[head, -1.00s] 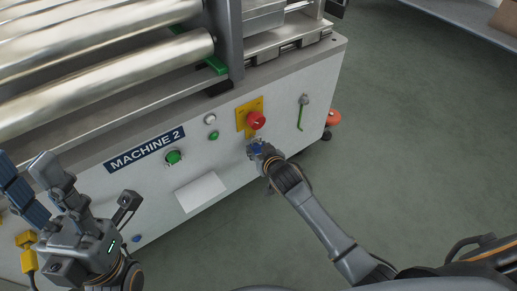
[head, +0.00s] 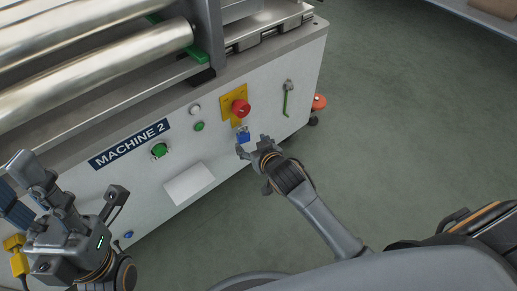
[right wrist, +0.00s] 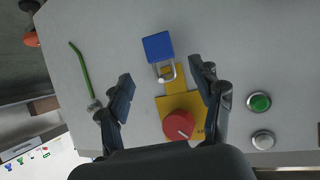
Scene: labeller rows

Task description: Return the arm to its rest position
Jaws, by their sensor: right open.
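My right gripper (head: 254,147) is open and empty, just in front of and below the blue padlock (head: 243,136). In the right wrist view the open fingers (right wrist: 161,77) stand apart with the padlock (right wrist: 158,46) beyond them, clear of both. The padlock's shackle is at the tab of the yellow plate (right wrist: 206,105), by the red knob (right wrist: 179,125). My left gripper (head: 25,190) is at the lower left of the head view, its fingers spread and empty.
The white machine front (head: 225,165) carries a "MACHINE 2" label (head: 130,144), green buttons (head: 160,150) and a green hooked handle (head: 287,98). Metal rollers (head: 100,70) lie above. Open green floor (head: 400,130) extends to the right.

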